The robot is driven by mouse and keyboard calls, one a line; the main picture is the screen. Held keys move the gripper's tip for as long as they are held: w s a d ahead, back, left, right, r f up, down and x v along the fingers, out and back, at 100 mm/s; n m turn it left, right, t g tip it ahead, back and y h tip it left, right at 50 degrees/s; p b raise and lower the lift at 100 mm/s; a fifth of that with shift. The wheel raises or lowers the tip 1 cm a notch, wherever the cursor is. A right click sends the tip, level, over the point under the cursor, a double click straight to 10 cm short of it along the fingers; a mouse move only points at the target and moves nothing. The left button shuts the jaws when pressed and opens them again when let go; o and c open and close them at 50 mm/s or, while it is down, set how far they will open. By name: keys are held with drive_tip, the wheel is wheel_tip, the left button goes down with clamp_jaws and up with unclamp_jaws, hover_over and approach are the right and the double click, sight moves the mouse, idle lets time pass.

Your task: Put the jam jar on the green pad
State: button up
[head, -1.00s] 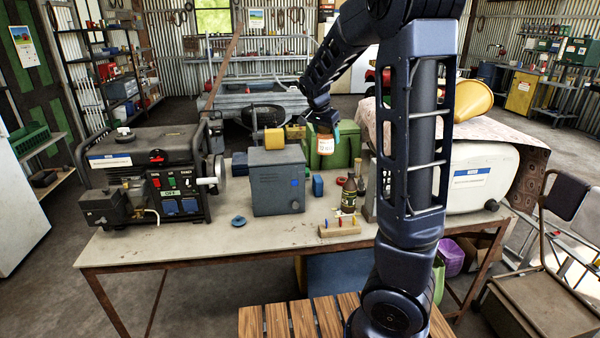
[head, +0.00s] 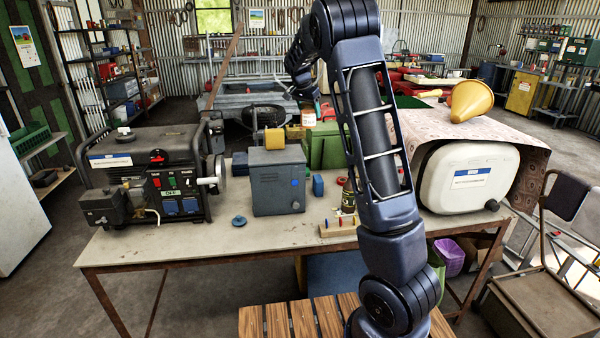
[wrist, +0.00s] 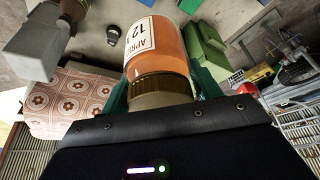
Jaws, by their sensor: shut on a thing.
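The jam jar (wrist: 160,48) is orange with a white label and a gold lid. In the wrist view it sits between the teal fingers of my gripper (wrist: 163,88), which is shut on it. In the head view the jar (head: 308,118) is held in the air above the far side of the bench, over the green box area. My arm hides part of the bench behind it. A flat green patch (head: 408,102), which looks like the green pad, shows on the far part of the patterned cloth, right of my arm and well away from the jar.
A generator (head: 150,175), a grey box (head: 277,182) and a green box (head: 325,150) stand on the bench. A dark bottle (head: 348,195) and a peg block (head: 338,228) are near my arm. A white tank (head: 466,178) and a yellow funnel (head: 470,101) are at the right.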

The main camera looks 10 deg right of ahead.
drive_tip(key=w+d+f, duration=0.1)
drive_tip(key=w+f, duration=0.1)
drive_tip(key=w, duration=0.6)
drive_tip(key=w+d+f, duration=0.1)
drive_tip(key=w+f, duration=0.1)
drive_tip(key=w, duration=0.7)
drive_tip(key=f, duration=2.5)
drive_tip(key=shift+s+d, duration=0.1)
drive_tip(key=shift+s, duration=0.1)
drive_tip(key=shift+f, duration=0.15)
drive_tip(key=o, duration=1.3)
drive_tip(key=shift+o, duration=0.2)
